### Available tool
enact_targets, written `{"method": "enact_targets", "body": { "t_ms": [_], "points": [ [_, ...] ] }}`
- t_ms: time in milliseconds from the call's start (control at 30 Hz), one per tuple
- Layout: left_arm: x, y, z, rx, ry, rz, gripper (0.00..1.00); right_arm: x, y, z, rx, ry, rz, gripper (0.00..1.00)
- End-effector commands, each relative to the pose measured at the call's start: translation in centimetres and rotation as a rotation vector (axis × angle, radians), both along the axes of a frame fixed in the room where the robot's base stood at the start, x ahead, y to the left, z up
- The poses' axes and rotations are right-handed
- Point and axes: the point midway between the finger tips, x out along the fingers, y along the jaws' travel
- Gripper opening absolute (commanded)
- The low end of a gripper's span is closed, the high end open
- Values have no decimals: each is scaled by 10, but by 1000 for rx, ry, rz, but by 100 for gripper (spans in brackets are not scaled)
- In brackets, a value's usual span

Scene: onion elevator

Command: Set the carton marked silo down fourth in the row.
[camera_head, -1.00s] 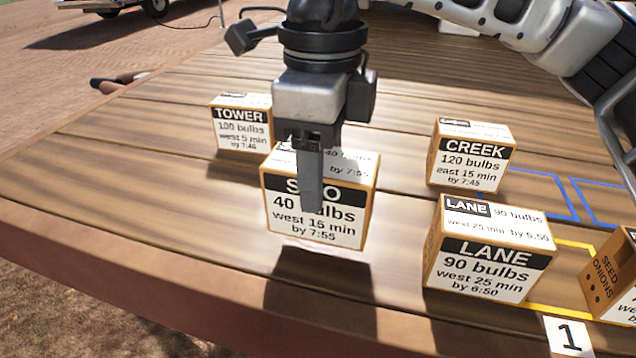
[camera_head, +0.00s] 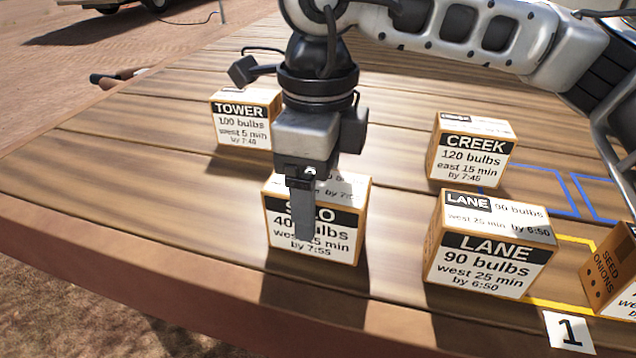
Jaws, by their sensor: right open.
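The silo carton (camera_head: 342,240) is an orange-edged box with a white label reading 40 bulbs, west 15 min, by 7:55. It appears to stand upright on the table, left of the lane carton. My right gripper (camera_head: 305,225) points down at it, jaws open. One finger hangs in front of its label and hides part of the word. The other finger is hidden. My left gripper is not in view.
The lane carton (camera_head: 487,262) stands at front right, with the creek carton (camera_head: 470,160) behind it. The tower carton (camera_head: 243,126) stands back left. A seed onions carton (camera_head: 612,272) is cut off at the right edge. The wooden table (camera_head: 120,190) is clear at left.

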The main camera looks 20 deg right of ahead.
Motion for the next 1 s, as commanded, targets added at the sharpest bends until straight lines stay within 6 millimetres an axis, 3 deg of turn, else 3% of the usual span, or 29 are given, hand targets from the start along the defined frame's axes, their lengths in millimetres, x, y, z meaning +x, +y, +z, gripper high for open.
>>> {"method": "enact_targets", "body": {
  "t_ms": [133,233,500,700,1000],
  "points": [
    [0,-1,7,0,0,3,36,0,0,7,-1,-1,0,76],
    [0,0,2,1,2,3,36,1,0,18,0,-5,-1,76],
    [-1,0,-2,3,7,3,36,1,1,77,1,-3,0,76],
    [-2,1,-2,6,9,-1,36,0,1,110,0,-2,1,76],
    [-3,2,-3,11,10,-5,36,0,0,124,-1,1,2,76]
  ]
}}
